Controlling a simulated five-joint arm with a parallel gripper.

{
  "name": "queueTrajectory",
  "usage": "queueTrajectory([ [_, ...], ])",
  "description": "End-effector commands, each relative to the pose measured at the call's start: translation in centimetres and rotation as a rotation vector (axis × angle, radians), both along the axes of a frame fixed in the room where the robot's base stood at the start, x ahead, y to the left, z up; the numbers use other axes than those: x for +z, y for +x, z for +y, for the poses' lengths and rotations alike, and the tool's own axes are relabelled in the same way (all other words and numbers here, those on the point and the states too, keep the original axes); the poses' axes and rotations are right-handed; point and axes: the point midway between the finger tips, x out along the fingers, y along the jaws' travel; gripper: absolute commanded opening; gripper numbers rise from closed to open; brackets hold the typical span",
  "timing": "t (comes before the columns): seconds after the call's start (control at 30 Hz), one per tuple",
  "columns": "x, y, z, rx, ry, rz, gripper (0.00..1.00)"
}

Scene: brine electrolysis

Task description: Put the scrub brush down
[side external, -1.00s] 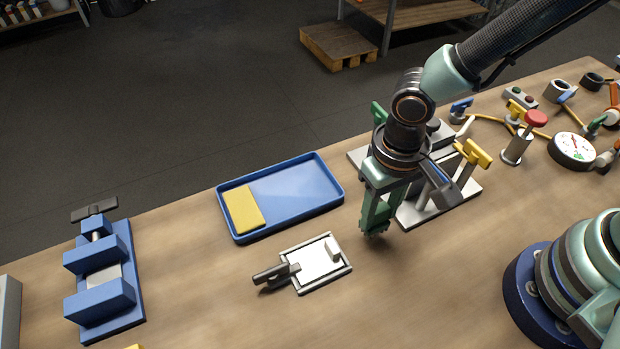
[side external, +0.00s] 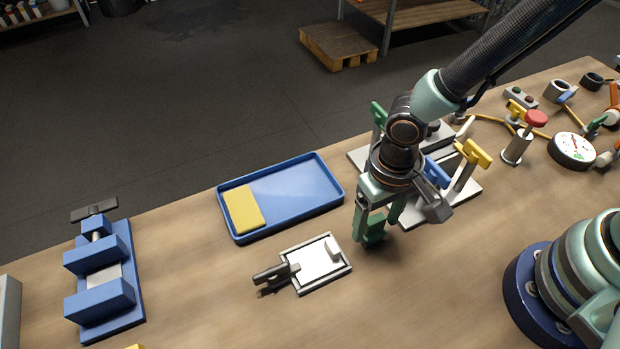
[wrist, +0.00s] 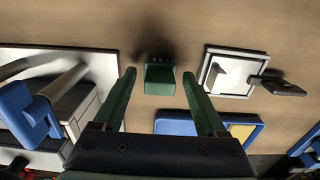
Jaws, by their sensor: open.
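The scrub brush, a small green block (wrist: 160,78) with a row of small dark marks along one edge, shows between my fingers in the wrist view. In the side view the green brush (side external: 371,231) is low at the table, under my gripper. My gripper (side external: 381,218) is open, pointing down. In the wrist view my gripper (wrist: 159,73) has its two green fingers well apart, with a gap on both sides of the brush. The brush's underside is hidden, so its contact with the table is hard to judge.
A blue tray (side external: 305,188) with a yellow pad (side external: 243,209) lies to the left. A framed white plate (side external: 312,263) with a dark handle is nearer. A lever panel (side external: 425,216) stands close behind and right of my gripper.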

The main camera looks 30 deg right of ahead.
Motion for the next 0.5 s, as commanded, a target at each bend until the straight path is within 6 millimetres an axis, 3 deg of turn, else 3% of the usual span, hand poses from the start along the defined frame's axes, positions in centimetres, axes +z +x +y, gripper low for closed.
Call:
queueTrajectory([
  [0.27,1.5,0.1,0.1,0.000,0.002,-0.002,0.74],
  [0.5,5.6,0.1,0.1,0.000,0.005,-0.006,0.74],
])
